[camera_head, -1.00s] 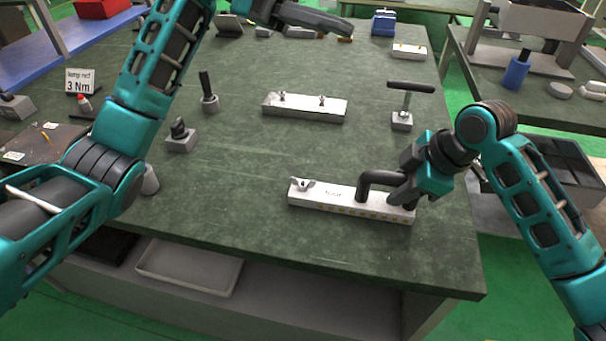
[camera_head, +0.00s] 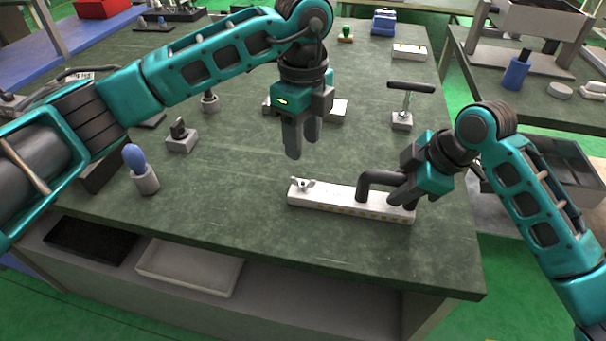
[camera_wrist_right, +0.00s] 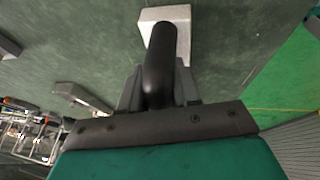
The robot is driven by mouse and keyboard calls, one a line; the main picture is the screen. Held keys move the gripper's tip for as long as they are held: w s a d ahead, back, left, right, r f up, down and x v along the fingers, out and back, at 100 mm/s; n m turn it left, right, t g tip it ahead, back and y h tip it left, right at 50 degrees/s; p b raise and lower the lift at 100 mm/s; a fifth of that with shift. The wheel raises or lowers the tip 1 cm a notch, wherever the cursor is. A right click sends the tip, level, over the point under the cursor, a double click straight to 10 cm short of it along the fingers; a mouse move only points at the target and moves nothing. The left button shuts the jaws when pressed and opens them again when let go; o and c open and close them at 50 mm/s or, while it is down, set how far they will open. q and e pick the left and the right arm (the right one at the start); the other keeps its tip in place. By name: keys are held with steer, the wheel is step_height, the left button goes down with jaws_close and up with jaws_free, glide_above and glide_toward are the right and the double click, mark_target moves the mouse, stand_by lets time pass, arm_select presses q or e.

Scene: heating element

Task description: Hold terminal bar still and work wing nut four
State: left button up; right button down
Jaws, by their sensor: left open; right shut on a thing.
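The terminal bar (camera_head: 335,202) is a long white block lying near the front right of the green table. A wing nut (camera_head: 303,184) sits on its left end. A thick dark handle (camera_head: 370,182) rises from its right part. My right gripper (camera_head: 402,196) is shut on this handle; the right wrist view shows the dark handle (camera_wrist_right: 160,62) between the fingers, over the pale bar end (camera_wrist_right: 165,14). My left gripper (camera_head: 303,146) is open and empty, pointing down above the table, behind and above the wing nut. It is apart from the bar.
A second white block (camera_head: 340,106) is partly hidden behind my left gripper. A T-handled tool (camera_head: 402,110) stands in a holder at right. Small stands (camera_head: 181,138) and a blue-topped tool (camera_head: 140,170) are at left. The table's front middle is clear.

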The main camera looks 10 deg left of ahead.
mark_target(303, 184)
arm_select(q)
step_height(303, 184, down, 10)
steer(key=shift+r, duration=0.2)
jaws_close()
stand_by(0.4)
